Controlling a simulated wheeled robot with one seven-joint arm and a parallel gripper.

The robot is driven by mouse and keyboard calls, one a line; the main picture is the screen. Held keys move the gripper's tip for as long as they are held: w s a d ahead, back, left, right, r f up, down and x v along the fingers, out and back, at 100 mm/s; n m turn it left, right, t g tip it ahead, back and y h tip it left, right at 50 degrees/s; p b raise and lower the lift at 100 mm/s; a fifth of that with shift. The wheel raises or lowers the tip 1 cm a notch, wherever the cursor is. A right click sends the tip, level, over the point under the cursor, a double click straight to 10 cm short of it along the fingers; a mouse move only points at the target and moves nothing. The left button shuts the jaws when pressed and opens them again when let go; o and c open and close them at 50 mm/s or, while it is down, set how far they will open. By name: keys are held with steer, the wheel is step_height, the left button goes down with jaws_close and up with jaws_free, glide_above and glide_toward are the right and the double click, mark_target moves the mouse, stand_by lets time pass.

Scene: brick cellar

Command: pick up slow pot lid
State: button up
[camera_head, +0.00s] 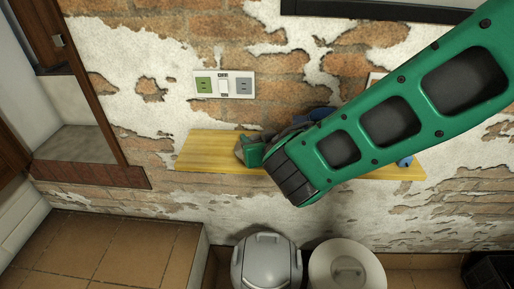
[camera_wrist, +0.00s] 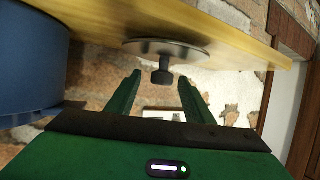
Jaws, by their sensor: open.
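The pot lid (camera_wrist: 185,46) is a grey disc with a dark knob (camera_wrist: 162,76), seen in the wrist view against the yellow wooden shelf. The knob points toward my gripper (camera_wrist: 160,80). My gripper is open, with one green finger on each side of the knob in the picture; I cannot tell whether they touch it. In the head view my gripper (camera_head: 252,150) is over the left half of the shelf (camera_head: 205,150), and my green arm hides much of the right half. I cannot make out the lid there.
A blue pot (camera_wrist: 30,65) stands close beside the lid in the wrist view; blue parts (camera_head: 320,113) show around my arm in the head view. A wall outlet (camera_head: 224,84) is above the shelf. A grey bin (camera_head: 266,262) and a white lidded container (camera_head: 346,272) stand below.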

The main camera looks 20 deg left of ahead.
steer(key=shift+x, duration=2.55)
steer(key=c, duration=1.1)
